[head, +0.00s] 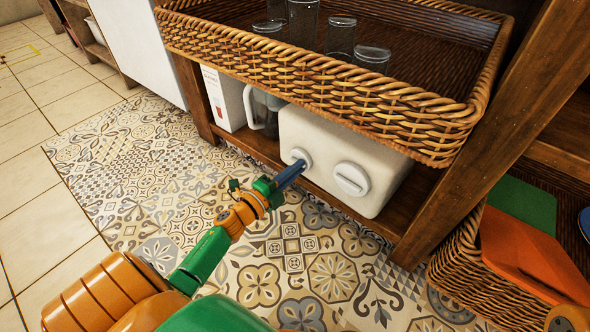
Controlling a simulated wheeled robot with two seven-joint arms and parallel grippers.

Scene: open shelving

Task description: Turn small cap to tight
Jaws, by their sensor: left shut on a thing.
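A white, box-shaped container (322,138) stands on the low wooden shelf. Two round white caps are on its front face. The small cap (301,155) is on the left and the large cap (351,180), with a raised bar across it, is on the right. My left gripper (300,166) reaches up from the lower left, its blue fingers shut on the small cap at its lower edge. The fingers hide part of that cap. How tight the cap sits cannot be told. My right gripper is not in view.
A wicker tray (300,75) with several glasses hangs close above the container. A clear jug (265,110) and a white box (224,98) stand left of it. A wooden post (475,150) and a basket (470,262) are at right. The patterned floor in front is clear.

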